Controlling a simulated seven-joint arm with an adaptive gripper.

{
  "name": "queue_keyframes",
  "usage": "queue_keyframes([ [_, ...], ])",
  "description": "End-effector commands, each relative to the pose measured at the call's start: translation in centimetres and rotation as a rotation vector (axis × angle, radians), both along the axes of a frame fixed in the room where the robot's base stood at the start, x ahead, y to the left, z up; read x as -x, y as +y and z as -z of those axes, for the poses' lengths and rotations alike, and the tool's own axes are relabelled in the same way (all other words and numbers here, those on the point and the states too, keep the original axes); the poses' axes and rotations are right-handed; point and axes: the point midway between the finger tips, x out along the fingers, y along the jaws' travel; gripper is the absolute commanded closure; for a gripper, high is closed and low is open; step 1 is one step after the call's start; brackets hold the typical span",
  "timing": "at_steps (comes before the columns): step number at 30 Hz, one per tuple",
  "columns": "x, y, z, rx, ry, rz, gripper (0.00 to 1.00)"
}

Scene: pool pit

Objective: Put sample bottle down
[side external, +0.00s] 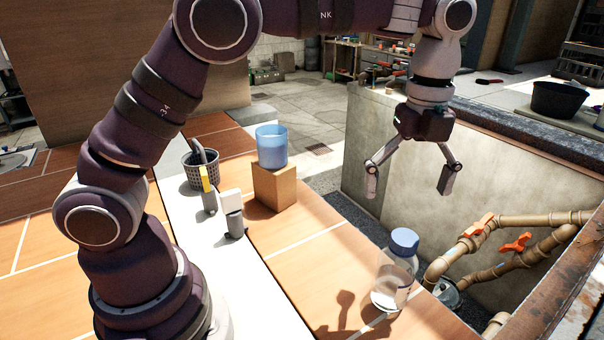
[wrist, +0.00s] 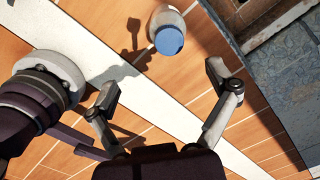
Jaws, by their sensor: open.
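The sample bottle (side external: 396,272) is clear with a blue cap and stands upright on the orange tiled surface, near its edge by the pit. In the wrist view the bottle (wrist: 168,36) is seen from above, beyond the fingertips and a little right of centre between them. My gripper (side external: 408,187) is open and empty, with its fingers spread wide. It hangs well above the tiles and apart from the bottle. In the wrist view the gripper's fingertips (wrist: 163,80) have nothing between them.
A blue cup (side external: 271,146) stands on a cardboard-brown block (side external: 274,187). A grey basket (side external: 200,170) and two small upright items stand on the white strip. Tan pipes with orange valve handles (side external: 480,224) run in the pit at the right. The tiles left of the bottle are clear.

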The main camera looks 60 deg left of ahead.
Motion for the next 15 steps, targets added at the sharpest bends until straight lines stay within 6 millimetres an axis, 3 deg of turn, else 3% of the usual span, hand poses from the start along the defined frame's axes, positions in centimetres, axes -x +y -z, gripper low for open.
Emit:
queue_keyframes([
  [2, 0.3, 0.5, -0.9, 0.011, -0.018, -0.075, 0.14],
  [5, 1.7, 2.1, -2.7, 0.051, -0.071, -0.344, 0.14],
  [10, 6.3, 5.8, -4.7, 0.191, -0.187, -1.045, 0.14],
  [15, 11.1, 8.7, -3.4, 0.382, -0.271, -1.690, 0.14],
])
